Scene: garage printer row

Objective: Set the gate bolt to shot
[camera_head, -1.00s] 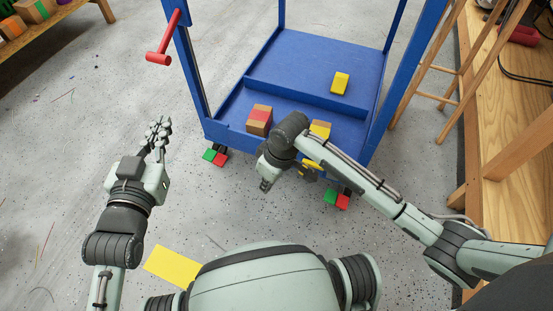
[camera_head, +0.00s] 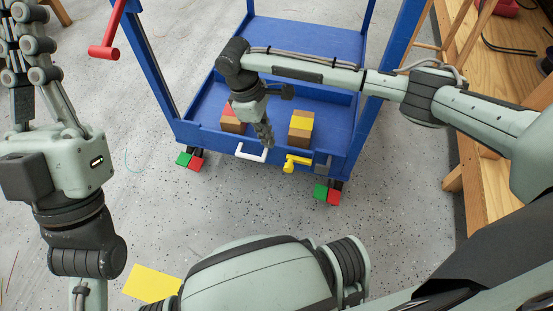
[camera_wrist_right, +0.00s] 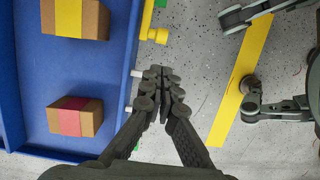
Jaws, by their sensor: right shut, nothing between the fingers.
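The yellow gate bolt (camera_head: 298,161) is on the blue cart's front edge, with its knob at the left end. A grey piece (camera_head: 322,161) sits right of it; I cannot tell whether the bolt's tip enters it. The bolt's yellow end also shows in the right wrist view (camera_wrist_right: 154,36). My right gripper (camera_head: 266,141) is shut and empty, pointing down left of the bolt and apart from it, above the white handle (camera_head: 251,156). In its wrist view the fingertips (camera_wrist_right: 162,76) partly cover that handle. My left gripper (camera_head: 28,35) is at the upper left, its opening unclear.
The blue cart (camera_head: 200,134) holds a red-banded box (camera_head: 232,121) and a yellow-banded box (camera_head: 301,124). A red handle (camera_head: 104,48) juts from its left post. Red and green blocks sit at its front corners. A wooden bench (camera_head: 478,160) stands right.

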